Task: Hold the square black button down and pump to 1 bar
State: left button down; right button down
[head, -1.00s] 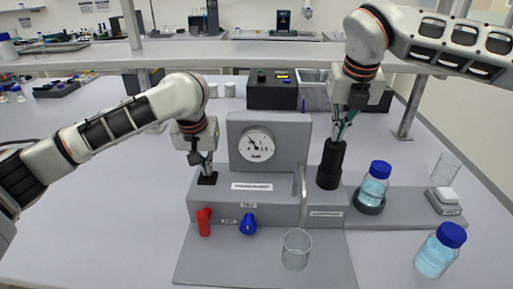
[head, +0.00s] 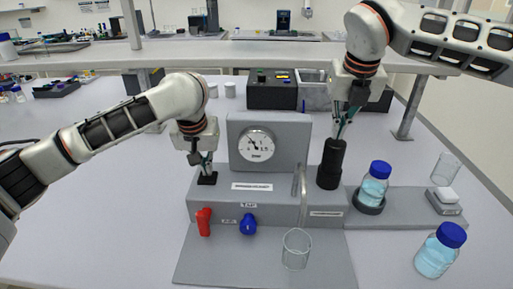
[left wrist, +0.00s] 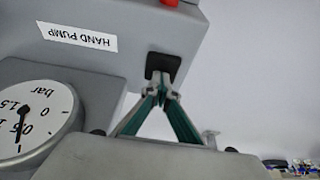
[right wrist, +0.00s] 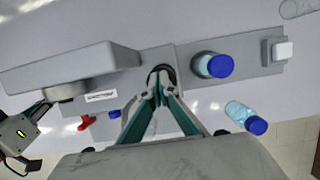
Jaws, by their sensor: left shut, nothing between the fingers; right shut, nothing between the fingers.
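The square black button (head: 207,179) is on the left of the grey rig. My left gripper (head: 208,168) is shut and empty, pointing down with its tips at the button. In the left wrist view the tips (left wrist: 161,91) meet the button (left wrist: 158,62), apparently touching; how far it is pressed cannot be told. The black pump cylinder (head: 330,166) stands upright on the right of the rig. My right gripper (head: 341,135) is shut and empty, its tips at the cylinder's top, which they partly hide in the right wrist view.
A red tap handle (head: 204,222) and a blue one (head: 248,225) are on the rig's front. A glass beaker (head: 296,250) stands below the spout (head: 302,195). Blue-capped bottles (head: 375,185) (head: 439,251) stand at the right, near a small scale (head: 446,206).

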aim_at(337, 143)
pick_arm(q)
jog(key=shift+s+f, duration=0.15)
jog(key=shift+f, duration=0.2)
pick_arm(e)
jog(key=shift+f, duration=0.3)
jog(key=shift+f, duration=2.4)
jog(key=shift+r, duration=2.8)
jog(key=shift+f, duration=0.25)
jog(key=shift+r, duration=0.2)
jog(key=shift+r, duration=0.15)
jog(key=shift+r, duration=1.9)
